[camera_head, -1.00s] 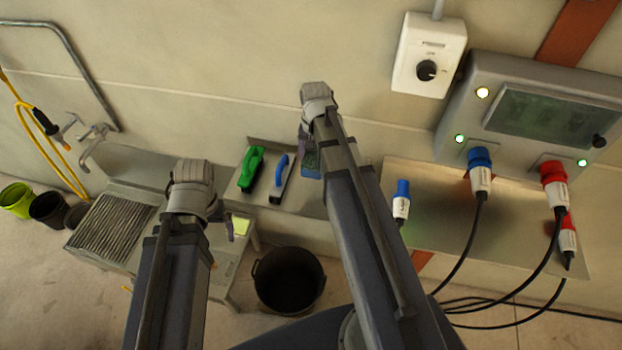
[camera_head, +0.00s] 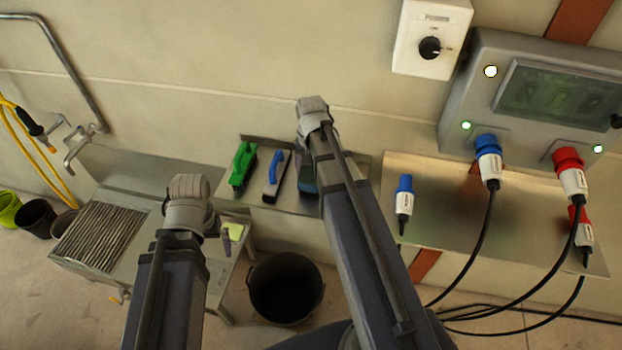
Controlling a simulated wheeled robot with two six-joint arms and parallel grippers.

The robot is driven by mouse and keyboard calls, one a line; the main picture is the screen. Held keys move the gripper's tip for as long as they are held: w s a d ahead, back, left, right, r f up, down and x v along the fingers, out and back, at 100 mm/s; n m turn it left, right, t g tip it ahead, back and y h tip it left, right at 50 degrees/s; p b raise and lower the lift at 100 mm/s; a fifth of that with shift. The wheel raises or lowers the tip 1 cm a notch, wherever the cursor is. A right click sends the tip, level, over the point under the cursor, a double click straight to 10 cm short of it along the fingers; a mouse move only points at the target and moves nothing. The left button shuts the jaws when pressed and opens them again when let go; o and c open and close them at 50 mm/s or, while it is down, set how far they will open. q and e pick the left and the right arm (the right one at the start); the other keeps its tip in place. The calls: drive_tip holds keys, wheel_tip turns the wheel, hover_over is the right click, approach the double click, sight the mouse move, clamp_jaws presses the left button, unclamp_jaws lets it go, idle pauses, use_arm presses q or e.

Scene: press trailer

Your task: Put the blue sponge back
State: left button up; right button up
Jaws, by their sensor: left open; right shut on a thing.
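The blue sponge (camera_head: 307,184) is a dark blue block at the right part of a narrow metal wall shelf (camera_head: 262,141). My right gripper (camera_head: 302,158) is shut on it from above, with its fingers mostly hidden behind the wrist and arm. I cannot tell whether the sponge touches the shelf. To its left on the shelf lie a float with a blue handle (camera_head: 275,166) and a green-handled brush (camera_head: 241,163). My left gripper (camera_head: 222,228) is open over the sink bench, its fingers largely hidden, close to a yellow sponge (camera_head: 235,231).
A metal sink bench (camera_head: 148,205) stands at left, with a black bucket (camera_head: 286,288) on the floor beside it. At right, a metal panel (camera_head: 440,215) with plugs and cables sits below a grey control box (camera_head: 470,75). A white switch box (camera_head: 430,38) hangs above.

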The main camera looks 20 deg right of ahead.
sight(311, 170)
use_arm(q)
drive_tip(key=shift+f+b, duration=0.4)
drive_tip(key=shift+f, duration=0.55)
use_arm(e)
drive_tip(key=shift+f, duration=0.9)
drive_tip(key=shift+f, duration=0.15)
use_arm(q)
drive_tip(key=shift+f, duration=0.1)
use_arm(e)
drive_tip(key=o, duration=1.3)
drive_tip(key=shift+r, duration=0.2)
wheel_tip(311, 170, up, 12)
drive_tip(key=p, duration=1.2)
use_arm(q)
wheel_tip(311, 170, up, 12)
drive_tip(key=shift+r, duration=0.2)
